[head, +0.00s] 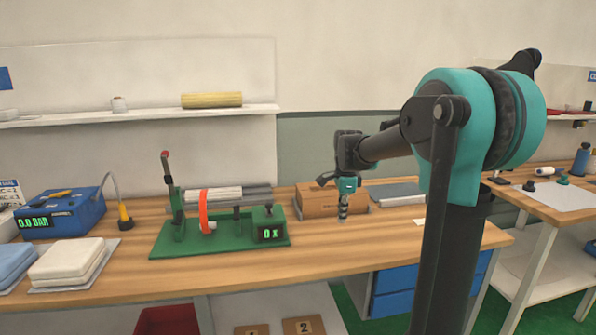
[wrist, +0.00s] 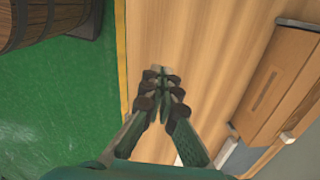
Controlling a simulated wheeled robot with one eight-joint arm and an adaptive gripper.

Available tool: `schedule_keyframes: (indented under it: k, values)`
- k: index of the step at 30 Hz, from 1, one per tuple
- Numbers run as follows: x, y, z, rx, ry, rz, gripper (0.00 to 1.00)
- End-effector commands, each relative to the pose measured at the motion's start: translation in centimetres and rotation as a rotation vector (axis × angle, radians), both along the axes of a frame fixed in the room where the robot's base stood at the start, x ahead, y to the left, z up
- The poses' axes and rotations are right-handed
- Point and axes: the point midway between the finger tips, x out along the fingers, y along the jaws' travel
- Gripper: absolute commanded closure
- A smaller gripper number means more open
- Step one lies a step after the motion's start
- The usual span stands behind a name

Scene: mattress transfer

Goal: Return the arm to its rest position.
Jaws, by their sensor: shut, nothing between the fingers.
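My gripper (head: 343,216) hangs from my teal and black arm in the head view, fingers pointing down over the wooden workbench (head: 320,255). It is in front of the brown wooden box (head: 318,200) and right of the green fixture. In the wrist view my gripper (wrist: 158,75) is shut, with its fingertips together and nothing between them. The bench top (wrist: 185,35) lies under the fingertips there. I cannot tell the exact gap between fingertips and bench.
A green fixture (head: 165,245) with a "0 x" display stands left of my gripper. Farther left are a blue device (head: 62,216) and pale stacked pads (head: 72,258). A grey flat item (head: 395,193) lies right of the box. The front bench strip is clear.

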Motion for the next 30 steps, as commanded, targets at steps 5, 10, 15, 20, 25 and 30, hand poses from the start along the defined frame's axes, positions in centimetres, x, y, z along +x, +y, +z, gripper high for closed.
schedule_keyframes:
  k: [5,10,15,20,25,30]
  values:
    - [-4.2,-1.2,-2.5,-0.023,-0.051,0.248,1.00]
    - [-10.2,-2.7,-6.3,-0.081,-0.125,0.605,1.00]
    - [-16.7,-3.9,-10.5,-0.171,-0.189,0.972,1.00]
    - [-21.7,-4.6,-13.8,-0.262,-0.227,1.256,1.00]
    - [-24.6,-4.9,-15.7,-0.323,-0.241,1.421,1.00]
    - [-25.1,-5.0,-16.1,-0.340,-0.245,1.463,1.00]
